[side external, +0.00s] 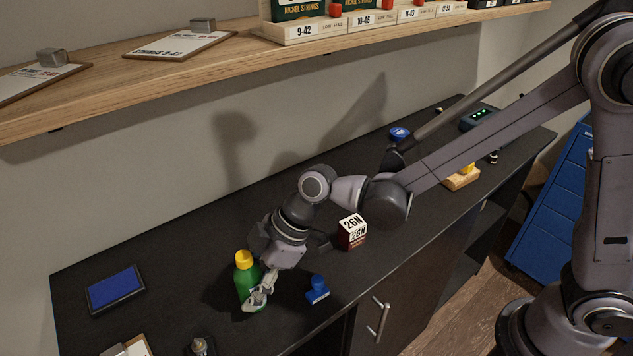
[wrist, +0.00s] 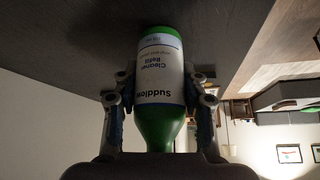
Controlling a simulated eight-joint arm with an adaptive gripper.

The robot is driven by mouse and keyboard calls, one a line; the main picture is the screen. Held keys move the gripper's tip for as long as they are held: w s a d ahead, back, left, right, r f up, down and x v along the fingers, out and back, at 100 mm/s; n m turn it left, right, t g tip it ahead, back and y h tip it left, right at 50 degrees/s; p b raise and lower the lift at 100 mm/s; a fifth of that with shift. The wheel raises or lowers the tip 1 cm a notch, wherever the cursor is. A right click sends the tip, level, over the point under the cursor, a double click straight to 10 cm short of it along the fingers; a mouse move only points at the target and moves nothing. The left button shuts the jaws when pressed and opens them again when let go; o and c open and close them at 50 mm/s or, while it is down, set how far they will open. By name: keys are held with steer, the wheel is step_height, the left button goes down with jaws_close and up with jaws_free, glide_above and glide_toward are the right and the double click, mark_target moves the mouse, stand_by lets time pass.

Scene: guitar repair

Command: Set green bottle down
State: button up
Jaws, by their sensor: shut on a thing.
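The green bottle (side external: 242,279) with a yellow cap stands upright at the front left of the dark bench top (side external: 190,260) in the side external view. My gripper (side external: 262,292) reaches down to it, with its fingers around the bottle's body. In the wrist view the green bottle (wrist: 162,85), with a white label, sits between the two fingers of my gripper (wrist: 161,98). Its base is at or very close to the dark surface; I cannot tell whether it touches. The fingers hide part of the bottle in the side external view.
A blue stamp (side external: 317,290) stands just right of the bottle. A blue ink pad (side external: 115,288) lies to the left. A red and white box (side external: 352,232) stands farther right. A wooden shelf (side external: 130,72) runs above the bench. Bare bench top lies between the pad and bottle.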

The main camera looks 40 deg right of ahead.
steer(key=shift+f, duration=0.1)
steer(key=o, duration=1.3)
steer(key=v, duration=1.2)
steer(key=s+d+m+t+h, duration=0.1)
steer(key=s+d+m+h, duration=0.1)
steer(key=d+m, duration=0.3)
steer(key=s+d+m+t+h, duration=0.2)
steer(key=d+m, duration=0.2)
steer(key=d, duration=0.8)
steer(key=s+d+m+t+h, duration=0.2)
steer(key=d+m, duration=0.3)
steer(key=d, duration=0.3)
steer(key=shift+s+d+f+m, duration=0.2)
steer(key=shift+s+d+m, duration=0.1)
steer(key=shift+d, duration=0.1)
